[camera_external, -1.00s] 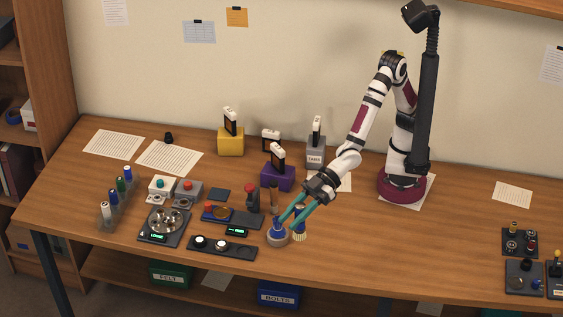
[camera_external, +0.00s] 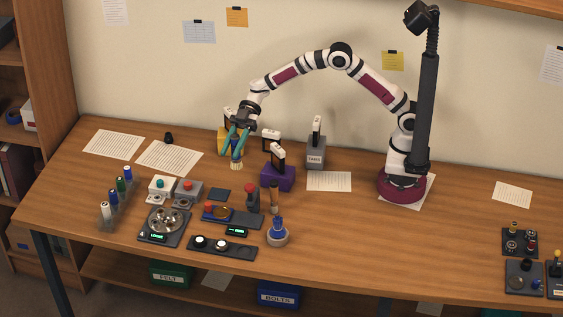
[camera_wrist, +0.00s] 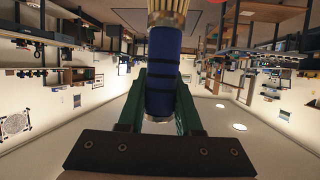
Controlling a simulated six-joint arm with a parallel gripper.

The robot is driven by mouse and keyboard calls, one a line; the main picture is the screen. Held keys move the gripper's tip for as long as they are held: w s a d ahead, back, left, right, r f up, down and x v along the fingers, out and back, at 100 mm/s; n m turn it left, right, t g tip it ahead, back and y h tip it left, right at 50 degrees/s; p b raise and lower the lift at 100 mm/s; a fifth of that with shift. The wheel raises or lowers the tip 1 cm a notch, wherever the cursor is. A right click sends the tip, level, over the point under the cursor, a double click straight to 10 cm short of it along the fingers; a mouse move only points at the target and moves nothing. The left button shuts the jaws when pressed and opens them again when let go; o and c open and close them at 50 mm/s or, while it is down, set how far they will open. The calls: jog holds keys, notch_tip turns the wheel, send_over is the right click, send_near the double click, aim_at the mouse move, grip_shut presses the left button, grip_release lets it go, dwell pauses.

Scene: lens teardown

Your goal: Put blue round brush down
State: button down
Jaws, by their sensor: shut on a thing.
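My gripper (camera_external: 236,145) is shut on the blue round brush (camera_external: 236,164), above the back left of the table near the yellow block. The brush's pale bristles point down in the external view; whether they touch the table I cannot tell. In the wrist view the brush's blue handle (camera_wrist: 163,60) with dark bands sits between my green fingers, with the cream bristles at the top edge of the picture. The fingers partly hide the handle in the external view.
A yellow block (camera_external: 222,142) stands close behind my gripper, a purple block (camera_external: 277,180) to its right, and a grey block (camera_external: 316,158) farther right. A round holder (camera_external: 278,240) with a blue thing stands at the front.

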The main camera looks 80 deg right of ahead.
jog(key=d+f, duration=0.3)
jog(key=d, duration=0.5)
jog(key=d+f, duration=0.2)
jog(key=d, duration=0.5)
jog(key=shift+w+a+f, duration=0.45)
jog(key=shift+a+f, duration=1.3)
jog(key=shift+f, duration=0.2)
jog(key=shift+w+a+f, duration=0.4)
jog(key=shift+a+f, duration=1.3)
jog(key=shift+f, duration=0.25)
jog(key=shift+w+a+f, duration=0.45)
jog(key=shift+a+f, duration=1.3)
jog(key=shift+f, duration=0.2)
jog(key=shift+f, duration=0.1)
jog(key=c, duration=0.6)
grip_release()
